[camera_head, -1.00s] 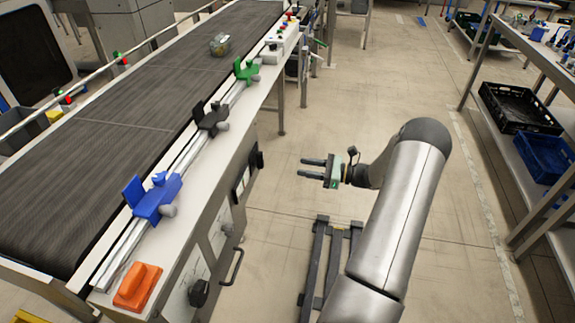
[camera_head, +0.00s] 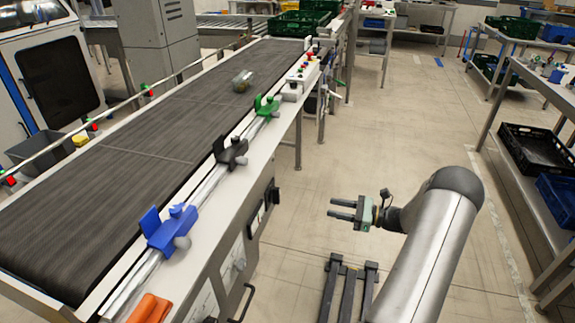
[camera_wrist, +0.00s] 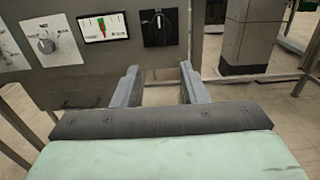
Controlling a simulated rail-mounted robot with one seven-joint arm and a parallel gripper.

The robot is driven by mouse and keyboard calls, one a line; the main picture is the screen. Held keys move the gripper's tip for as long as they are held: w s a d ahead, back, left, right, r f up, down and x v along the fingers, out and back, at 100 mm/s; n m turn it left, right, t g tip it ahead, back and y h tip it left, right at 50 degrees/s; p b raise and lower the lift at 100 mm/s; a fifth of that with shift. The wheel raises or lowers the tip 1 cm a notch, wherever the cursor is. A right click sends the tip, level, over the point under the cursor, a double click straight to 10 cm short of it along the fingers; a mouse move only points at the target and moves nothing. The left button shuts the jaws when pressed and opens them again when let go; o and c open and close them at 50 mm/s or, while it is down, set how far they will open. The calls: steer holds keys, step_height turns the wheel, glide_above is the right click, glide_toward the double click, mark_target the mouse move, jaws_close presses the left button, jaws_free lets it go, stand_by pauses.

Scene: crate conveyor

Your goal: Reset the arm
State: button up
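My gripper (camera_head: 343,209) hangs over the floor to the right of the conveyor, its two fingers pointing left toward the conveyor's side. The fingers stand apart with nothing between them. In the wrist view my gripper (camera_wrist: 160,82) also shows two parted, empty fingers. Beyond them is the conveyor's side panel (camera_wrist: 65,95) with a dial, a small display and a black rotary switch (camera_wrist: 159,22). My arm reaches up from the bottom right of the head view and is bent at its elbow.
An orange object (camera_head: 150,309) lies at the near end. A shelf at right holds a black crate (camera_head: 537,148).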

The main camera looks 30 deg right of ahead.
steer(key=s+a+r+n+g+h+p, duration=0.1)
steer(key=s+a+r+n+g+p, duration=0.1)
steer(key=a+r+n+g, duration=0.45)
steer(key=s+a+r+n+g+h+p, duration=0.1)
steer(key=s+a+r+n+g, duration=0.15)
steer(key=a, duration=0.75)
steer(key=s+a+r+n+g+h+p, duration=0.1)
steer(key=a+r+n+g+p, duration=0.1)
steer(key=a+r+n+g, duration=0.45)
steer(key=s+a+r+n+t+h+p, duration=0.1)
steer(key=s+a+r+n+h+p, duration=0.1)
steer(key=s, duration=0.7)
steer(key=s+a+r+n+t+h+p, duration=0.2)
steer(key=s+a+r+n+h, duration=0.3)
steer(key=s+a+n+h, duration=0.2)
steer(key=s+n, duration=0.2)
steer(key=shift+n+h, duration=0.35)
steer(key=shift+h, duration=0.05)
steer(key=shift+w+d+r, duration=0.1)
steer(key=shift+w, duration=0.05)
